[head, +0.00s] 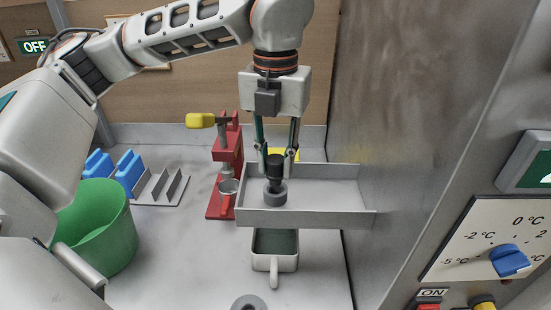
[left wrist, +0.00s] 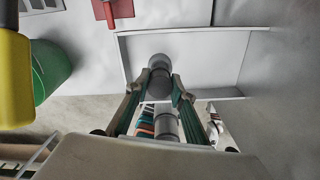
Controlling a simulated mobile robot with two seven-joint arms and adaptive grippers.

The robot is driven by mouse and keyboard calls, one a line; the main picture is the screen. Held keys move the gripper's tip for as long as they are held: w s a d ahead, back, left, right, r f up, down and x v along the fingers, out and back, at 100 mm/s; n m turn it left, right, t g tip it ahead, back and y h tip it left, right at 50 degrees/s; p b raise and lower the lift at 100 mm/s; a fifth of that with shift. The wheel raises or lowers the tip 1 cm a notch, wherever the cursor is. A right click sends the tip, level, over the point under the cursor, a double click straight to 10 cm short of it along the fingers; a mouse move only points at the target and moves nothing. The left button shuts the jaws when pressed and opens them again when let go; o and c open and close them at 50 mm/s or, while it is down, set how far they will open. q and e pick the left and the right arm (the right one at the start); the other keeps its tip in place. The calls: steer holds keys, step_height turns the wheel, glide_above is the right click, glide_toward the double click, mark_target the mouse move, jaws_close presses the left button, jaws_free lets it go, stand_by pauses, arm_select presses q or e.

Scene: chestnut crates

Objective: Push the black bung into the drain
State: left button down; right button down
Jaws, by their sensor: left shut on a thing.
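My left gripper (head: 275,158) points down over a shallow grey trough (head: 320,217) and is shut on the black bung (head: 274,170). The bung is upright, with a wider grey round part (head: 275,195) directly below it. I cannot tell whether this grey part is the drain's collar or the bung's base, nor whether the bung is seated. In the left wrist view the dark bung (left wrist: 158,86) shows between the fingertips. The drain opening is hidden. My right gripper is not in view.
A red stand with a yellow handle (head: 226,165) is left of the trough. A green bucket (head: 95,225), blue blocks (head: 127,168) and a grey rack (head: 160,188) are further left. A handled container (head: 275,262) is in front. A grey wall (head: 400,110) closes the right side.

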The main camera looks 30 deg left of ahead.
mark_target(275, 174)
arm_select(q)
steer(key=shift+f, duration=0.35)
steer(key=shift+f+b, duration=0.35)
steer(key=shift+b, duration=0.1)
steer(key=shift+f+b, duration=0.65)
steer(key=shift+f, duration=0.4)
steer(key=c, duration=1.6)
jaws_free()
steer(key=shift+c, duration=0.2)
steer(key=shift+r, duration=0.1)
step_height(275, 174, up, 12)
